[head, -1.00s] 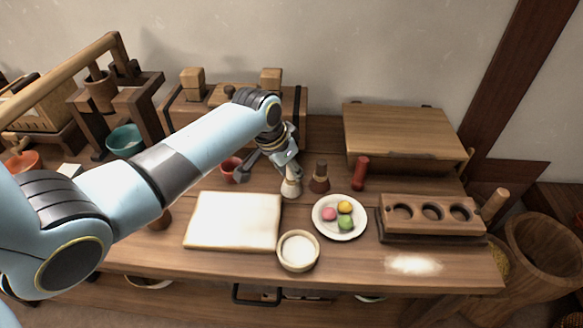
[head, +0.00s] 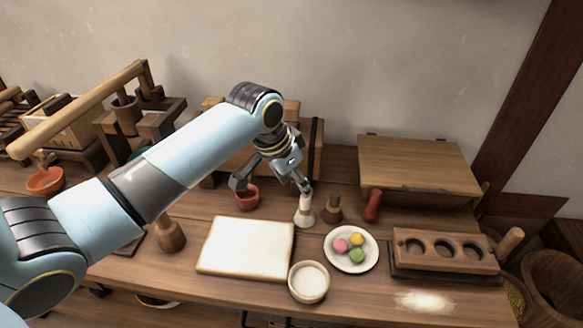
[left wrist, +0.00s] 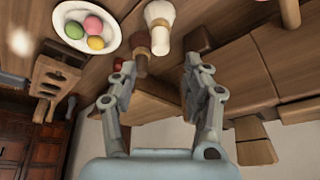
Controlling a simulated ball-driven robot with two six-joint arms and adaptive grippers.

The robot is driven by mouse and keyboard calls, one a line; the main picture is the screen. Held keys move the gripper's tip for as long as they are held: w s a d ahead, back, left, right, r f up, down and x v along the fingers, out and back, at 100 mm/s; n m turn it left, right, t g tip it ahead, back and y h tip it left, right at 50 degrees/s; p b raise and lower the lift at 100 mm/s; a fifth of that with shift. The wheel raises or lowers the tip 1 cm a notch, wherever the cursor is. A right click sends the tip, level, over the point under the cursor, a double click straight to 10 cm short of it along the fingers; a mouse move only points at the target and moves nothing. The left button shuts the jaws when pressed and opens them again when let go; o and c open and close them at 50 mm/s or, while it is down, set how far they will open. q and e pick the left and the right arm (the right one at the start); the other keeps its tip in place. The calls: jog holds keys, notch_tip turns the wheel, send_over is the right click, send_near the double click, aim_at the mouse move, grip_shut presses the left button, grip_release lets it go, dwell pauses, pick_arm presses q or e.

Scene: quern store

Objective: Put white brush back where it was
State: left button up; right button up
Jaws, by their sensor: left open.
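The white brush (head: 304,211) stands upright on the table, between the white board and the dark brown brush (head: 332,211). It also shows in the left wrist view (left wrist: 159,27), beyond the fingertips. My left gripper (head: 272,184) is open, with one finger close to the top of the white brush and the other over toward the red cup (head: 247,197). Whether the near finger touches the brush I cannot tell. In the left wrist view nothing is gripped between the fingers (left wrist: 160,66). My right gripper is not in view.
The white board (head: 246,249), white bowl (head: 309,282) and plate of coloured balls (head: 351,249) lie in front. A red cylinder (head: 373,206) stands right of the brushes. A wooden mould (head: 445,251) and low wooden stand (head: 420,165) are at the right.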

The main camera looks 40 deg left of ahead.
pick_arm(q)
jog(key=shift+v, duration=1.8)
